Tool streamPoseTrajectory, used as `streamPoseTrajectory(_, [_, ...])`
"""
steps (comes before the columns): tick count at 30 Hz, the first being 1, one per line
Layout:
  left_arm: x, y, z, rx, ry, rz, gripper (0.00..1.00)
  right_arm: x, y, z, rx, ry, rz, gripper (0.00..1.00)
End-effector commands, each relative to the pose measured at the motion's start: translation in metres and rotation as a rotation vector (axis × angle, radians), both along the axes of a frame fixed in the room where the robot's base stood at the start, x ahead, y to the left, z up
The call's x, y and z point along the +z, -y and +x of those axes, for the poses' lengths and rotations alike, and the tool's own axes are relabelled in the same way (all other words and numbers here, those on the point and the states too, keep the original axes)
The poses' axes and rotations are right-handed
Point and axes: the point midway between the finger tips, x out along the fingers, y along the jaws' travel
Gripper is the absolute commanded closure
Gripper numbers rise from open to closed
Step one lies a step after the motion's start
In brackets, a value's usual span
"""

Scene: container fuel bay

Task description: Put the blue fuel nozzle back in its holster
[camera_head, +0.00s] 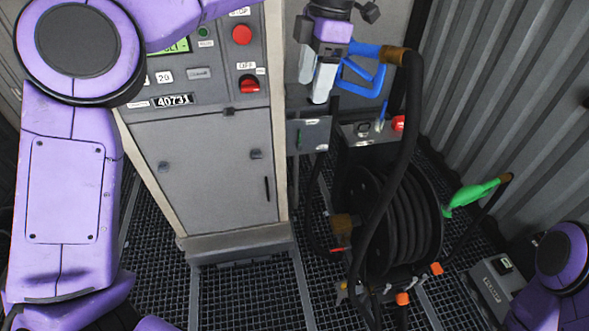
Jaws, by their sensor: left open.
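The blue fuel nozzle (372,84) is at upper centre right, with its looped guard facing down and a brown collar joining it to a black hose. My left gripper (314,84) points down just left of the nozzle. Its pale fingers are apart and look empty, overlapping the nozzle's left end in the picture. I cannot tell whether they touch it. A grey metal bracket (309,133), possibly the holster, is on the panel below the gripper. Whether the nozzle is seated in anything is unclear. My right gripper is out of the picture.
A grey pump cabinet (215,175) with buttons and a red switch stands at left centre. A black hose reel (395,215) stands below the nozzle. A green nozzle (475,193) is at right near the corrugated wall (510,105). The grated floor is partly clear in front.

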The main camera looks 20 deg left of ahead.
Motion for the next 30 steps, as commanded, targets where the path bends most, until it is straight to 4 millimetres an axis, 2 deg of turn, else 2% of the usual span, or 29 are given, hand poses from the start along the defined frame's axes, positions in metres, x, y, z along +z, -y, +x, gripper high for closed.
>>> streamPoseTrajectory(1, [-0.013, -0.004, 0.003, -0.113, -0.004, -0.001, 0.32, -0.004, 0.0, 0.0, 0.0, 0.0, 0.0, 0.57])
streamPoseTrajectory(6, [-0.052, -0.017, 0.011, -0.504, -0.004, -0.005, 0.32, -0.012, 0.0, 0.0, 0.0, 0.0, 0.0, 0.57])
streamPoseTrajectory(15, [-0.122, -0.032, 0.018, -1.113, -0.004, -0.007, 0.32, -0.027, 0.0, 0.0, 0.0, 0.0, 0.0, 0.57])
streamPoseTrajectory(24, [-0.193, -0.035, 0.012, -1.606, -0.007, -0.009, 0.32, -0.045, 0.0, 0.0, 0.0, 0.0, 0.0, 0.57])
streamPoseTrajectory(30, [-0.228, -0.034, 0.004, -1.817, -0.01, -0.009, 0.32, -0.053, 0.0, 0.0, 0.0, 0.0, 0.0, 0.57])
